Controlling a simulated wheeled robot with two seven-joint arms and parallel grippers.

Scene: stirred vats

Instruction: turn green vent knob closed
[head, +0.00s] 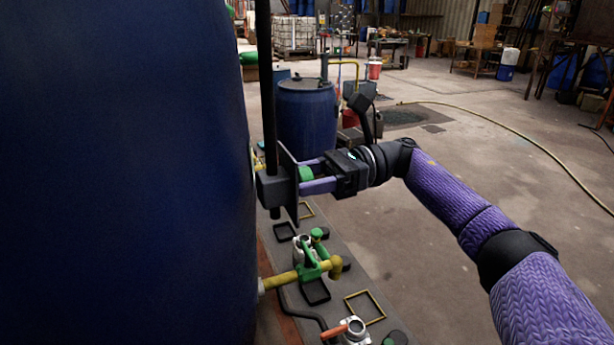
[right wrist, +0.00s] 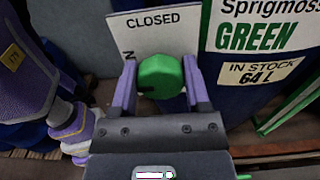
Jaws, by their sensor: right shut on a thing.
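The green vent knob (right wrist: 161,77) sits between the two purple fingers of my right gripper (right wrist: 160,85), which is shut on it. A plate (right wrist: 150,32) marked "CLOSED" is behind the knob in the right wrist view; part of its other lettering is hidden. In the head view the green knob (head: 306,173) shows between the fingers of my right gripper (head: 312,178), in front of a dark upright plate (head: 288,180) beside the big blue vat (head: 120,170). The knob's exact turn is hard to tell. My left gripper is not in view.
Below the gripper, a yellow pipe (head: 297,278) with a green valve (head: 314,264) leaves the vat. A valve with an orange handle (head: 333,332) is near the bottom. A blue barrel (head: 306,118) stands behind. The floor to the right is mostly open, with a yellow hose (head: 490,122).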

